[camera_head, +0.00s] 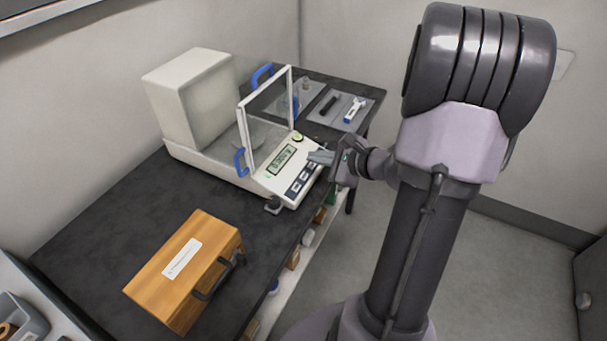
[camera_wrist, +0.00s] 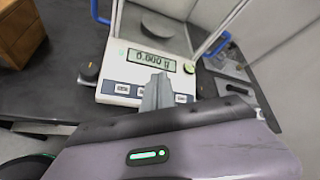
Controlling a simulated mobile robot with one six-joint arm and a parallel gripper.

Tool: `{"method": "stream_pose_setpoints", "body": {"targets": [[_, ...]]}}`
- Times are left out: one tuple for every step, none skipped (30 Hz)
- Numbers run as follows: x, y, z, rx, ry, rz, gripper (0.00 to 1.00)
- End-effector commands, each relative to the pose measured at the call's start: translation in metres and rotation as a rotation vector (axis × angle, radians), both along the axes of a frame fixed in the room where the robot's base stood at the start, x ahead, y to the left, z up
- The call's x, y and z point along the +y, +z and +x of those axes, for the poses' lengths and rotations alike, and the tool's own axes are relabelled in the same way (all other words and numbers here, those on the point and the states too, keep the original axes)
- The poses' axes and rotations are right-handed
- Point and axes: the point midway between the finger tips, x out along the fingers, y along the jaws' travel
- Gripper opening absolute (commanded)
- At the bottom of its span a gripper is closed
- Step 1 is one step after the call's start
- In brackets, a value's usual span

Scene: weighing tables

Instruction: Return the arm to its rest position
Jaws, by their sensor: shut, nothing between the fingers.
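My gripper (camera_head: 322,157) is shut and empty. In the head view it hangs at the front right corner of the white balance (camera_head: 262,186), close to its keypad; I cannot tell whether it touches. In the wrist view my gripper (camera_wrist: 158,84) points at the balance's front panel (camera_wrist: 125,88) and covers part of the button row. The balance display (camera_wrist: 152,60) appears to read 0.000 g. My arm (camera_head: 420,240) stands upright on the right side of the head view and reaches left toward the balance.
A glass draft door (camera_head: 268,105) with blue handles stands upright on the balance. A wooden box (camera_head: 185,265) with a black handle sits on the dark table (camera_head: 100,225). A grey mat with tools (camera_head: 340,108) lies behind. A small dark knob (camera_head: 273,205) sits by the balance. Floor at right is clear.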

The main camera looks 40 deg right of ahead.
Motion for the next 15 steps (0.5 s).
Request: {"method": "stream_pose_setpoints", "body": {"targets": [[0.000, 0.000, 0.000, 0.000, 0.000, 0.000, 0.00], [0.000, 0.000, 0.000, 0.000, 0.000, 0.000, 0.00], [0.000, 0.000, 0.000, 0.000, 0.000, 0.000, 0.00], [0.000, 0.000, 0.000, 0.000, 0.000, 0.000, 0.00], [0.001, 0.000, 0.000, 0.000, 0.003, -0.001, 0.00], [0.006, 0.003, 0.002, 0.001, 0.020, -0.008, 0.00], [0.014, 0.007, 0.004, 0.003, 0.047, -0.019, 0.00], [0.027, 0.013, 0.006, 0.007, 0.087, -0.035, 0.00], [0.052, 0.024, 0.010, 0.015, 0.167, -0.068, 0.00], [0.076, 0.034, 0.012, 0.023, 0.246, -0.103, 0.00], [0.105, 0.044, 0.012, 0.035, 0.338, -0.147, 0.00], [0.146, 0.058, 0.006, 0.054, 0.475, -0.220, 0.00], [0.177, 0.067, -0.003, 0.068, 0.582, -0.282, 0.00], [0.206, 0.075, -0.014, 0.084, 0.691, -0.355, 0.00], [0.243, 0.084, -0.036, 0.103, 0.838, -0.470, 0.00]]}}
